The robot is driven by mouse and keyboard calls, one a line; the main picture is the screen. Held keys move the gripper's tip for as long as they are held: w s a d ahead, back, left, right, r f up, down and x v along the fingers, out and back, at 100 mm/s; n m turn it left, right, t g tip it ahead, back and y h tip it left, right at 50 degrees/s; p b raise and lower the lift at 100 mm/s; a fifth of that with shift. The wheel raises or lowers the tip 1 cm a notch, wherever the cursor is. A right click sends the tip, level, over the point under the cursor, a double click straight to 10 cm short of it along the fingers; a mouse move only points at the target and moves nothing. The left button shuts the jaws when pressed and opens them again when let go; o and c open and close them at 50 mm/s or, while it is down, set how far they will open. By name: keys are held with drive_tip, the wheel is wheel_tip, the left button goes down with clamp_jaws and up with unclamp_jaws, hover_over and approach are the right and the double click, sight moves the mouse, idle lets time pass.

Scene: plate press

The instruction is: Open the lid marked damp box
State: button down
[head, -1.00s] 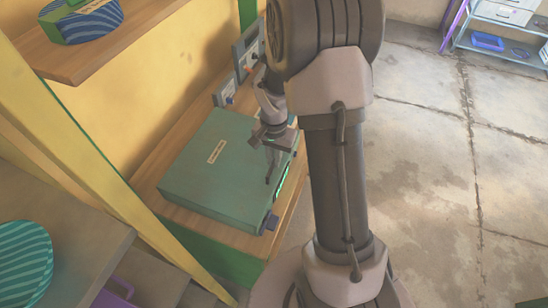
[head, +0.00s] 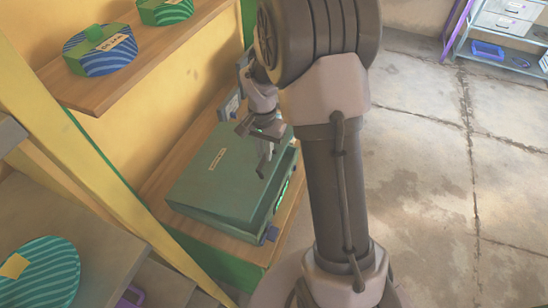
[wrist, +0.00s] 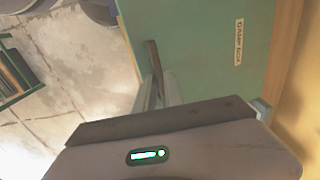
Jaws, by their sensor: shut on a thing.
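The green lid (head: 208,185) has a small pale label (head: 217,159), too small to read in the head view. The lid is tilted up a little, and a dark gap shows between its front edge and the green box body (head: 284,205) beneath. My gripper (head: 263,158) is at the lid's front edge and shut on it. In the wrist view the lid (wrist: 200,45) fills the upper right, with its label (wrist: 239,42) sideways and blurred. My gripper's fingers (wrist: 157,78) are at its edge, and what exactly lies between them is partly hidden.
The box stands on a wooden counter (head: 155,190) against a yellow wall. Small instruments are behind it, partly hidden by my arm. A shelf (head: 120,80) with striped round boxes (head: 103,52) is above left. A yellow post (head: 75,140) stands at left. Concrete floor (head: 430,170) is open at right.

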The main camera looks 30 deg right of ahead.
drive_tip(key=w+a+r+g+p, duration=0.1)
drive_tip(key=w+a+r+p, duration=0.6)
drive_tip(key=r, duration=0.4)
drive_tip(key=shift+w+a+r+h+p, duration=0.2)
drive_tip(key=shift+w+h+p, duration=0.2)
drive_tip(key=shift+w+p, duration=0.65)
drive_tip(key=shift+s, duration=0.15)
drive_tip(key=shift+f, duration=0.1)
drive_tip(key=c, duration=1.5)
unclamp_jaws()
drive_tip(key=shift+a, duration=0.1)
drive_tip(key=shift+w+a, duration=0.1)
drive_tip(key=shift+w, duration=0.25)
